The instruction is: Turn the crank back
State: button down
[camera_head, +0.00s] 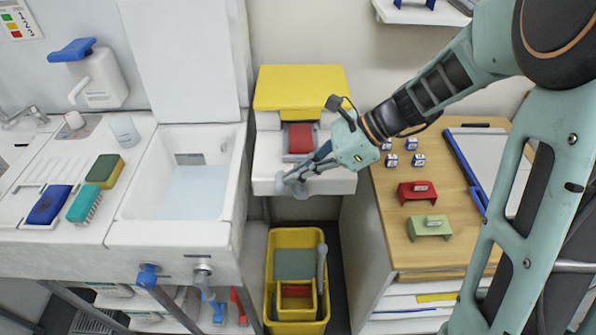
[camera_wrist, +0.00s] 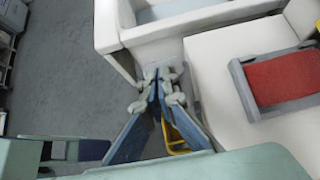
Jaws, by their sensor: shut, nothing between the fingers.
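I cannot clearly make out a crank in either view. My gripper (camera_head: 290,184) is shut and empty, its pale fingertips at the front left of a white machine (camera_head: 330,183) with a yellow top (camera_head: 303,88). In the wrist view the fingertips of my gripper (camera_wrist: 160,88) meet beside the left side of the white machine (camera_wrist: 215,75), close to the sink's corner. Whether they touch anything there I cannot tell. A red pad (camera_head: 300,138) lies in a grey holder on the machine; it also shows in the wrist view (camera_wrist: 285,78).
A white sink (camera_head: 170,232) stands left, with a blue valve handle (camera_head: 148,276) on its front. A yellow tub (camera_head: 270,240) sits below my gripper. A wooden desk (camera_head: 385,215) with small blocks, a red stand (camera_head: 417,193) and a green stand (camera_head: 430,228) is right.

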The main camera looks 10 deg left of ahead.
aim_at(276, 181)
jog(key=shift+s+a+r+h+p, duration=0.2)
jog(key=shift+a+r+h+p, duration=0.25)
jog(key=shift+p, duration=0.65)
jog(key=h+p, duration=0.1)
jog(key=a+p, duration=0.1)
jog(key=p, duration=0.1)
jog(key=shift+s+a+f+t+h, duration=0.15)
jog(key=shift+a+f+t+h, duration=0.05)
jog(key=shift+f+t+h, duration=0.15)
jog(key=shift+a+f+h+p, duration=0.3)
jog(key=shift+a+f+p, duration=0.05)
jog(key=shift+p, duration=0.2)
jog(key=shift+s+a+f, duration=0.1)
jog(key=shift+a+f, duration=0.25)
jog(key=p+v, duration=0.3)
jog(key=v, duration=1.1)
jog(key=shift+a+r, duration=0.25)
jog(key=shift+a, duration=0.15)
